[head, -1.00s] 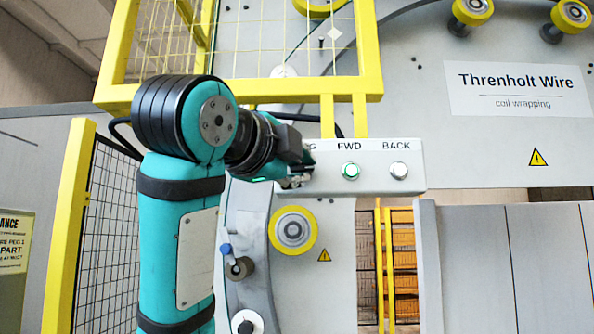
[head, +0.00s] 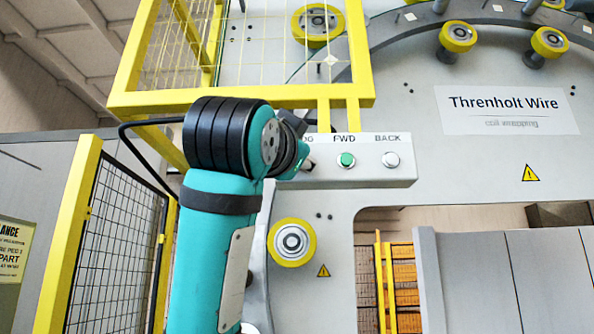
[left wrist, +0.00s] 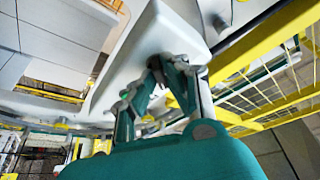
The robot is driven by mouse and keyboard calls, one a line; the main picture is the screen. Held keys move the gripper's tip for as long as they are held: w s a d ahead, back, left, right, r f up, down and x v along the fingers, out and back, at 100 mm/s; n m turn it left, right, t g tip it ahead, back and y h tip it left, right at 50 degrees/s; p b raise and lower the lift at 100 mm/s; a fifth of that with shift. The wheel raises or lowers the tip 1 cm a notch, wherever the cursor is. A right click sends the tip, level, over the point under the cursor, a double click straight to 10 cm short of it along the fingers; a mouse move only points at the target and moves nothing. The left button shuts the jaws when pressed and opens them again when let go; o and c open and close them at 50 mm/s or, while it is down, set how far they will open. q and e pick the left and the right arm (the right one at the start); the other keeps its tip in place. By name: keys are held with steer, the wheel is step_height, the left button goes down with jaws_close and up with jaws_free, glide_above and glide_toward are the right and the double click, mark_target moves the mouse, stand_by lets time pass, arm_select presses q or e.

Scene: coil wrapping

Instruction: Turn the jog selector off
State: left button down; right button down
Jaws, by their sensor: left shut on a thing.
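The jog selector is at the left end of a pale grey control box (head: 365,170). In the head view my wrist and gripper (head: 303,158) cover most of it, and only part of the JOG label shows. In the left wrist view, my left gripper's fingers (left wrist: 160,73) close together on a small dark knob at the box (left wrist: 137,75), which fits the jog selector; which way it points cannot be told. The FWD button (head: 345,160) has a green face, and the BACK button (head: 391,160) is pale. My right gripper is not in view.
A yellow guard frame (head: 240,98) with mesh stands just above the control box. A yellow-framed mesh fence (head: 115,240) is left of my arm. A yellow roller (head: 291,242) sits below the box. The large machine panel (head: 420,110) is behind.

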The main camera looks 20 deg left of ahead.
arm_select(q)
steer(key=shift+w+d+f+n+y+b, duration=0.1)
steer(key=shift+n+y+b, duration=0.25)
steer(key=shift+n+y, duration=0.95)
steer(key=shift+w+d+f+n+y+b, duration=0.1)
steer(key=shift+n+y+b, duration=0.35)
steer(key=shift+n, duration=1.65)
steer(key=shift+d+f+n+y+b, duration=0.1)
steer(key=shift+n+y+b, duration=0.15)
steer(key=shift+n+y, duration=1.1)
steer(key=shift+n+h, duration=0.4)
steer(key=shift+n, duration=0.15)
steer(key=c, duration=1.4)
jaws_free()
steer(key=shift+r, duration=0.1)
steer(key=v, duration=1.2)
